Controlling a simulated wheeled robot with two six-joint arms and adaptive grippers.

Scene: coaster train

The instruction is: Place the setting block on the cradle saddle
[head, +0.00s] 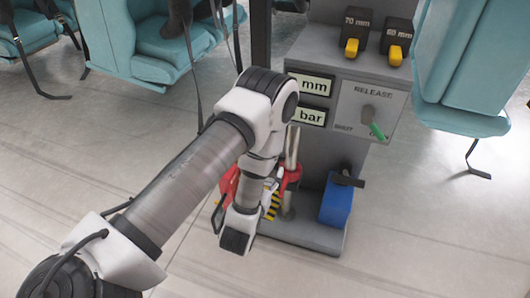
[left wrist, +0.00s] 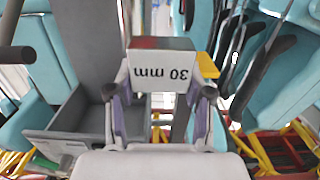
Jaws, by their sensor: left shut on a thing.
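The setting block (left wrist: 160,80), with a white face reading "30 mm" upside down, is between the fingers of my left gripper (left wrist: 160,97) in the left wrist view. The gripper is shut on it. In the head view my left arm reaches across the control stand, and its wrist hides the fingers and the block. Red parts (head: 291,178) sit around a metal post low on the stand, partly behind my arm. I cannot tell which part is the cradle saddle. My right gripper is in neither view.
The grey stand (head: 325,55) carries two dark blocks marked 70 mm (head: 361,32) and 60 mm (head: 397,42), and a green-handled release lever (head: 376,130). A blue box (head: 337,203) is on its base. Teal seats (head: 165,45) hang on both sides. Open floor lies in front.

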